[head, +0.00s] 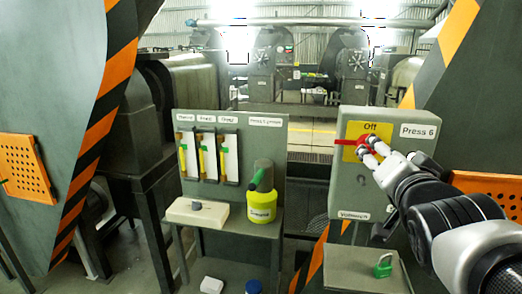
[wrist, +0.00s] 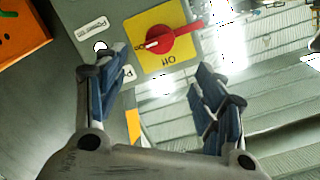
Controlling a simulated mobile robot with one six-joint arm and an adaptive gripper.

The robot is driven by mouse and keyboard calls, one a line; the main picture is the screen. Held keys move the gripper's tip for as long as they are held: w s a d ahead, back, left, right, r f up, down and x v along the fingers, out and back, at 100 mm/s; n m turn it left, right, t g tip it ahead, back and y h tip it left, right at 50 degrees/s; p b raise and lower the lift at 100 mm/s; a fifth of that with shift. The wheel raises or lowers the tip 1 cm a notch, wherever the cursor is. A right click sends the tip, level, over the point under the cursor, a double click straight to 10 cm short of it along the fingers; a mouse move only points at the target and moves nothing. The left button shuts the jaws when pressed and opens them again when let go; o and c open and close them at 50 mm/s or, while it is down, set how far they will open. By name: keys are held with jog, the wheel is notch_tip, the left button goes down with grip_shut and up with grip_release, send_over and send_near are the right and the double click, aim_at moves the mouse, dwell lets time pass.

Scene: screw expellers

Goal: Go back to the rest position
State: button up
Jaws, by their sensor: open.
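My gripper (wrist: 160,95) is open in the wrist view, with its two blue-padded fingers apart and nothing between them. Beyond the fingers is a red rotary switch (wrist: 172,44) on a yellow plate (wrist: 150,25) marked "Off". In the head view my arm reaches in from the right, and the gripper (head: 372,152) is in front of the grey "Press 6" box (head: 385,190). There the red switch handle (head: 347,142) lies roughly level, just left of the fingers. The head view does not show clearly whether the fingers touch the handle; in the wrist view they look apart from it.
A bench at the centre left bears a yellow container (head: 261,207), a beige box (head: 197,212) and a panel with hanging tags (head: 228,158). A green padlock (head: 383,266) is on a grey surface (head: 345,272) below the switch box. Striped machine frames flank both sides.

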jog(key=shift+f, duration=0.1)
jog(key=s+a+f+n+g+y, duration=0.2)
jog(key=s+a+f+n+g, duration=0.3)
jog(key=s+f, duration=0.6)
jog(key=s+a+f+n+g+y, duration=0.2)
jog(key=s+a+f+n+g, duration=0.3)
jog(key=s+a+f, duration=0.3)
jog(key=s+f+g, duration=0.1)
jog(key=s+f, duration=0.2)
jog(key=shift+a+y, duration=0.2)
jog(key=shift+y, duration=0.1)
jog(key=shift+s, duration=0.1)
